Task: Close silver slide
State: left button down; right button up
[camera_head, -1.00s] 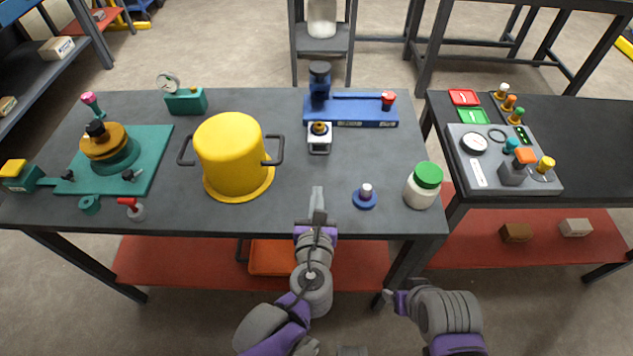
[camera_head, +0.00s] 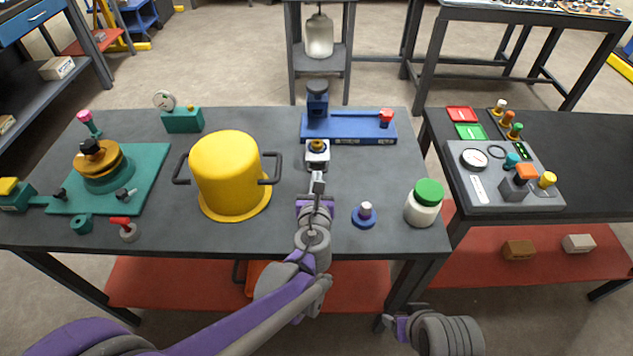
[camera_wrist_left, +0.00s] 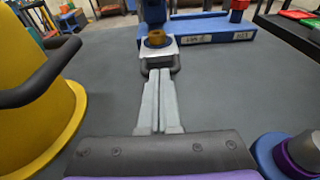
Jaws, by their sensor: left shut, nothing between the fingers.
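The silver slide (camera_head: 324,160) sticks out toward me from the front of the blue fixture (camera_head: 350,132), with a brass round part (camera_head: 317,146) on it. In the left wrist view, the slide (camera_wrist_left: 172,50) has a dark handle bar at its near end. My left gripper (camera_head: 318,178) is shut and empty, low over the table and in line with the slide. In the left wrist view its fingertips (camera_wrist_left: 158,76) are at the handle bar; whether they touch it I cannot tell. My right gripper (camera_head: 392,322) is partly in view below the table's front edge, its jaws unclear.
A yellow pot (camera_head: 230,170) with black handles stands left of my left gripper. A blue disc with a peg (camera_head: 364,216) and a green-lidded jar (camera_head: 426,203) stand to the right. A control panel (camera_head: 497,185) is on the right table. The tabletop between is clear.

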aim_at(316, 148)
pick_arm(q)
jog(key=x, duration=0.3)
jog(key=r+x, duration=0.1)
jog(key=x, duration=0.3)
jog(key=r+x, duration=0.1)
jog(key=x, duration=0.2)
jog(key=shift+w+a, duration=0.2)
jog(key=shift+w, duration=0.35)
jog(key=shift+w+r, duration=0.15)
jog(key=shift+w, duration=0.1)
jog(key=shift+r, duration=0.15)
jog(key=shift+s, duration=0.1)
